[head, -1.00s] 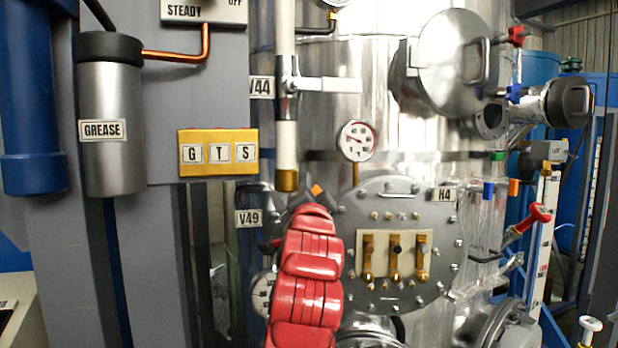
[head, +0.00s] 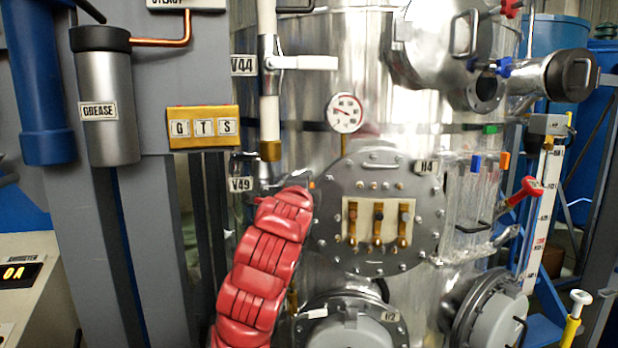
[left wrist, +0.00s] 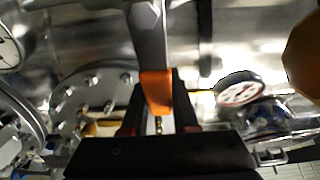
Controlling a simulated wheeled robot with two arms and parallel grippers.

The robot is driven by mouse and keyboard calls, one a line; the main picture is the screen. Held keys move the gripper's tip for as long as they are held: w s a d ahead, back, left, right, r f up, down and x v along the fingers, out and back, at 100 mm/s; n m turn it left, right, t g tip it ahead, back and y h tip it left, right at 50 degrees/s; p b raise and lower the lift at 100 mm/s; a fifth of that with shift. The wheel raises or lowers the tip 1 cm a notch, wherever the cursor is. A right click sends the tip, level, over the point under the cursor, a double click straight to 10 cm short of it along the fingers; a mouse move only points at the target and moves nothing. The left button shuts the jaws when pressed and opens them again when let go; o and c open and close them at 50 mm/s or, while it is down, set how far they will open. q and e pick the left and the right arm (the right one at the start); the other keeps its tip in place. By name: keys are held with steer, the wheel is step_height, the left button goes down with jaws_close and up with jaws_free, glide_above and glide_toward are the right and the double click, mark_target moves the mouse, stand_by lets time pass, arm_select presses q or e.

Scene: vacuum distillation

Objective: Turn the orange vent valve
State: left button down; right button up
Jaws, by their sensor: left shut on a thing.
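The orange vent valve handle (left wrist: 155,92) is an orange tip on a grey metal lever, and it sits between the dark fingers of my left gripper (left wrist: 158,112) in the left wrist view. The gripper is shut on it. In the head view only a small orange spot of the handle (head: 312,185) shows, at the upper end of my red left arm, just left of the round bolted flange. My arm hides most of the gripper and the valve body there. My right gripper is in neither view.
The bolted flange (head: 378,262) with brass fittings is close right of my left gripper. A pressure gauge (head: 345,114) is above it. A white pipe with the V44 lever (head: 305,63) stands above left. A grey column (head: 60,215) is at left; round ports (head: 488,312) lie below right.

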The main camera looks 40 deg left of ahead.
arm_select(q)
steer(key=shift+f, duration=0.2)
steer(key=c, duration=0.7)
jaws_free()
steer(key=shift+s, duration=0.1)
steer(key=shift+b+v, duration=3.9)
steer(key=shift+v, duration=4.7)
steer(key=shift+r, duration=0.1)
